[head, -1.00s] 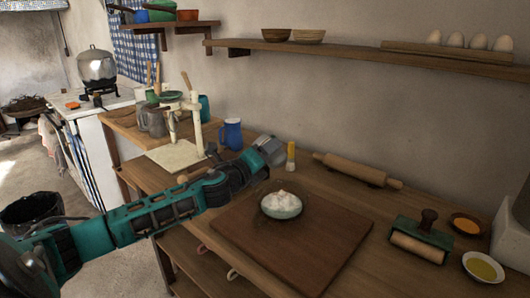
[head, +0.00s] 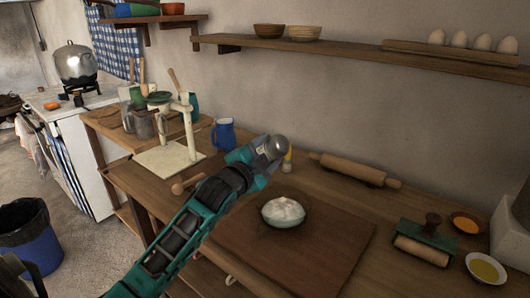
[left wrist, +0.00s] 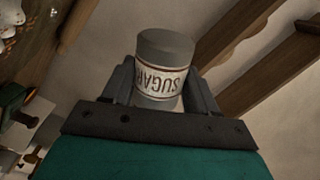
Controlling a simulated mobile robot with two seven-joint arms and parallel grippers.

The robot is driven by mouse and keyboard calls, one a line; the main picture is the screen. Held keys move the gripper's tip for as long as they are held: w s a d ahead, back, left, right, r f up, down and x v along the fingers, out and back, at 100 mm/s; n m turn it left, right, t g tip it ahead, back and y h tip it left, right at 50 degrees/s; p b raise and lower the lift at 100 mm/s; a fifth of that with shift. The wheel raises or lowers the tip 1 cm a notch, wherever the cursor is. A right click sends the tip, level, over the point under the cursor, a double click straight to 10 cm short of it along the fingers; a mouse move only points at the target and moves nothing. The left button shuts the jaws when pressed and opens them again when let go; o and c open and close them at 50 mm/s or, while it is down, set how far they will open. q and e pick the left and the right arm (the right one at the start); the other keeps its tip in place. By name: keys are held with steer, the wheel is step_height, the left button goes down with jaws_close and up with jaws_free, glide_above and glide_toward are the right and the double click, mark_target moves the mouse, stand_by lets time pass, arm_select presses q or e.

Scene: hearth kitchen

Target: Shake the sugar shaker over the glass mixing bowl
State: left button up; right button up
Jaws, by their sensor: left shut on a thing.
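The sugar shaker (left wrist: 162,72) has a white label reading SUGAR and grey ends. In the left wrist view it sits between both fingers, its lettering upside down in that picture. My left gripper (left wrist: 152,88) is shut on it. In the head view the left gripper (head: 258,152) holds the shaker (head: 276,147) above the worktop, behind and slightly left of the bowl in the picture; the shaker looks tilted. The mixing bowl (head: 283,220) is pale, with a white heap inside, on a wooden board (head: 290,258). No falling sugar is visible. My right gripper is out of view.
A yellow-topped bottle (head: 288,158) stands behind the shaker. A blue jug (head: 223,134) and a cream stand (head: 189,130) are to the left. A rolling pin (head: 354,170), a green-framed roller (head: 425,247) and small dishes lie right. A shelf (head: 350,50) runs above.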

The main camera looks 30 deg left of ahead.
arm_select(q)
steer(key=n+b, duration=0.1)
steer(key=n, duration=0.3)
steer(key=shift+r, duration=0.1)
steer(key=shift+r+n, duration=0.15)
steer(key=shift+n, duration=0.85)
steer(key=n, duration=0.2)
steer(key=shift+r+n, duration=0.2)
steer(key=shift+n, duration=0.2)
steer(key=shift+r+n, duration=0.1)
steer(key=shift+n, duration=1.2)
